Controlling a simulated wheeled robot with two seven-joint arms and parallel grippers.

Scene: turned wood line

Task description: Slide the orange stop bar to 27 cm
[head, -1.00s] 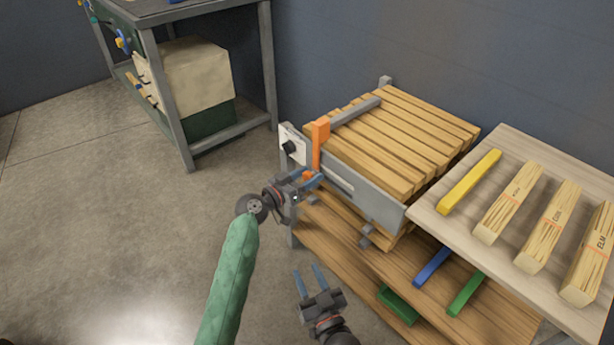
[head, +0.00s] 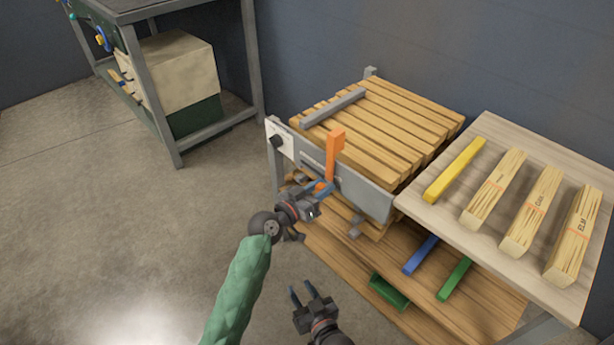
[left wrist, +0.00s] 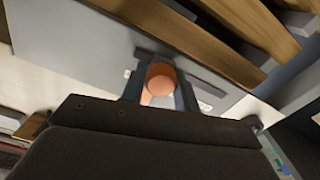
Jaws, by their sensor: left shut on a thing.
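The orange stop bar (head: 335,152) stands upright at the front rail (head: 362,190) of the slatted wooden bed, around the middle of the rail. My left gripper (head: 324,187) is shut on the lower orange part of the bar. In the left wrist view, a round orange knob (left wrist: 160,82) sits between the two fingers. Any scale marks on the rail are too small to read. My right gripper (head: 306,293) is empty, with its fingers apart, low in front of the lower shelf.
A grey bar (head: 334,107) lies across the slats. A side table (head: 415,205) at right holds a yellow stick (head: 455,170) and several wood blocks. The lower shelf (head: 385,255) holds blue and green pieces. Floor at left is clear.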

